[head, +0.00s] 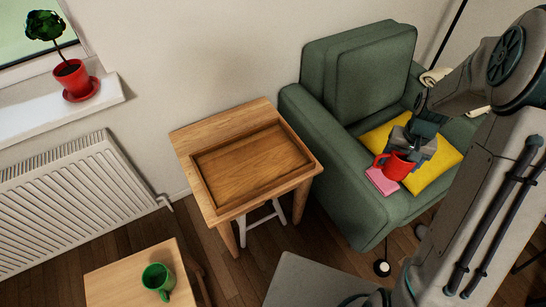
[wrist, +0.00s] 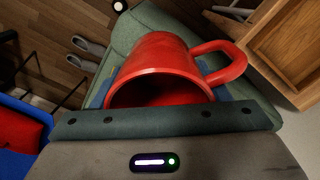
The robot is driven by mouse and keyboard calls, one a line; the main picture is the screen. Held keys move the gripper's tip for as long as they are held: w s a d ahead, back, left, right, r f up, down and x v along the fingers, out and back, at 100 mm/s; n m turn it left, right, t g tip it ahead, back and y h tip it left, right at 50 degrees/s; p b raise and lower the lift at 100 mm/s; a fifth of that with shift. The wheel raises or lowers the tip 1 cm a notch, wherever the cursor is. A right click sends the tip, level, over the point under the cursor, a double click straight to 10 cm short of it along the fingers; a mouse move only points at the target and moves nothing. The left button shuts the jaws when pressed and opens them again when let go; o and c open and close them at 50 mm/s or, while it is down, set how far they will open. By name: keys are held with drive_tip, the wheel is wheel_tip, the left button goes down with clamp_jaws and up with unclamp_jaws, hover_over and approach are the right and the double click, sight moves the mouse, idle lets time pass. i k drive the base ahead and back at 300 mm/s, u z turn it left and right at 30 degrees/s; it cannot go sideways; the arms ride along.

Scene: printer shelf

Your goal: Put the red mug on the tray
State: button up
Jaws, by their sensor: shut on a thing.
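The red mug (head: 396,166) is held by my gripper (head: 416,146) over the green armchair's seat. In the wrist view the red mug (wrist: 160,70) fills the space between the fingers, with its handle to the right. My gripper (wrist: 155,95) is shut on it. The wooden tray (head: 206,196) lies on a small wooden table, left of the armchair and apart from the mug. The tray looks empty. Part of the tray also shows in the wrist view (wrist: 302,88) at upper right.
The green armchair's near arm (head: 330,165) stands between the mug and the tray. A pink item (head: 381,181) and a yellow cushion (head: 448,158) are by the mug. A green mug (head: 158,279) stands on another table at lower left. A potted plant (head: 72,72) is on the sill.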

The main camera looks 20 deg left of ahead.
sight(256, 164)
drive_tip(key=u, duration=0.95)
drive_tip(key=i, duration=0.85)
drive_tip(key=u, duration=0.75)
